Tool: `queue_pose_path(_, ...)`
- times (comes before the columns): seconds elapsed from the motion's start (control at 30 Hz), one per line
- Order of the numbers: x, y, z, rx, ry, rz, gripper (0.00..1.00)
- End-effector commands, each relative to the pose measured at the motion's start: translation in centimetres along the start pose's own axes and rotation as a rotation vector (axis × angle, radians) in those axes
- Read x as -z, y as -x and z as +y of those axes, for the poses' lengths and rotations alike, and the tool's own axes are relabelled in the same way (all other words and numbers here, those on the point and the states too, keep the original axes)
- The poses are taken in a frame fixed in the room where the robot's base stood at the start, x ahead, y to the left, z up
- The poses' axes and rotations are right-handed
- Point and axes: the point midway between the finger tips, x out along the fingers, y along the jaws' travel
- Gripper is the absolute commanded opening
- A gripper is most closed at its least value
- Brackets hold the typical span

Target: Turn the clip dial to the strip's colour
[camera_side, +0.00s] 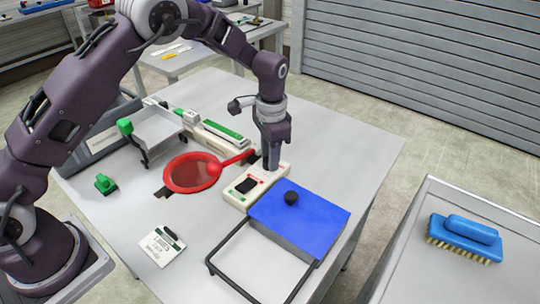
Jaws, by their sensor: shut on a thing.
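My gripper (269,164) points straight down at the far end of a cream unit (235,197). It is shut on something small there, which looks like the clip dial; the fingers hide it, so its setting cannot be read. The unit has a dark square panel (246,185) and small red and green marks on top. A red net (193,172) with a round rim lies to the left, its handle running up to just left of my fingers. Whether the handle touches them I cannot tell. I cannot make out the colour strip for certain.
A blue lid with a black knob (292,198) and a dark wire frame (237,277) stand in front. A white card (162,246), a green piece (105,184) and a white tray (152,129) are at left. A blue brush (465,237) lies on the right-hand table.

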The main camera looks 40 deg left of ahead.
Motion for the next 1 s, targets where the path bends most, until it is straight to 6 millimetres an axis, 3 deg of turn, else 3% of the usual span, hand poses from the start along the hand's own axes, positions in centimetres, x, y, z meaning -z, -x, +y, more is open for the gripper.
queue_pose_path(1.0,0.05,0.08,-0.32,0.001,0.954,-0.039,0.00)
